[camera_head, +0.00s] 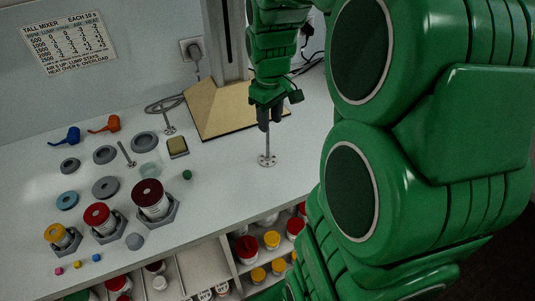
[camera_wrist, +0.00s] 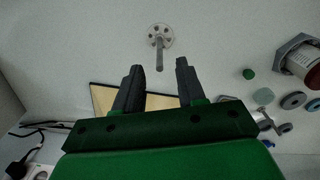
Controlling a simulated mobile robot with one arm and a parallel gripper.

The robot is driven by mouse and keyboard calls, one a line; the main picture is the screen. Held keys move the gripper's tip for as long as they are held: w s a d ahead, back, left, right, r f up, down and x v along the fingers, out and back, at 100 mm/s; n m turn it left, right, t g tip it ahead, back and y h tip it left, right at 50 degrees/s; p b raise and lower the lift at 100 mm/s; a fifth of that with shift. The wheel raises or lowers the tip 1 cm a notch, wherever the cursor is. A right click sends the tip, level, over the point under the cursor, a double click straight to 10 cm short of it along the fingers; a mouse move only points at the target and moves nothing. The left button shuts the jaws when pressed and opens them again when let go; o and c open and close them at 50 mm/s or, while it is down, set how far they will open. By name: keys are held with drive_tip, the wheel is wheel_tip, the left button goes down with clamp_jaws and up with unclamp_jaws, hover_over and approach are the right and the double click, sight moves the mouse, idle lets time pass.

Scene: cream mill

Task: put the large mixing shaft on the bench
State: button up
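A grey metal mixing shaft with a round, holed disc at its foot (camera_head: 267,160) stands upright on the white bench (camera_head: 225,185). It looks like the large one; it also shows in the wrist view (camera_wrist: 160,42). My gripper (camera_head: 269,126) points down just above the shaft's top end. In the wrist view my gripper (camera_wrist: 160,66) has its two dark fingers apart, with the shaft's top between or just beyond the tips, touching neither. A smaller shaft (camera_head: 126,152) leans or lies farther left, and another shaft (camera_head: 168,121) stands by a large ring.
The wooden-coloured mixer base (camera_head: 225,112) is close behind my gripper. Shelves of jars (camera_head: 225,262) lie below the front edge. Bench around the shaft is clear.

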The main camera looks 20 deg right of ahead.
sight(268, 145)
drive_tip(key=shift+w+a+f, duration=0.1)
drive_tip(key=shift+w+f, duration=0.1)
drive_tip(key=shift+f, duration=1.1)
drive_tip(key=shift+w+d+f, duration=0.1)
drive_tip(key=shift+w+f, duration=0.05)
drive_tip(key=shift+f, duration=1.15)
drive_tip(key=shift+w+a+f, duration=0.1)
drive_tip(key=shift+w+f, duration=0.1)
drive_tip(key=shift+f, duration=1.1)
clamp_jaws()
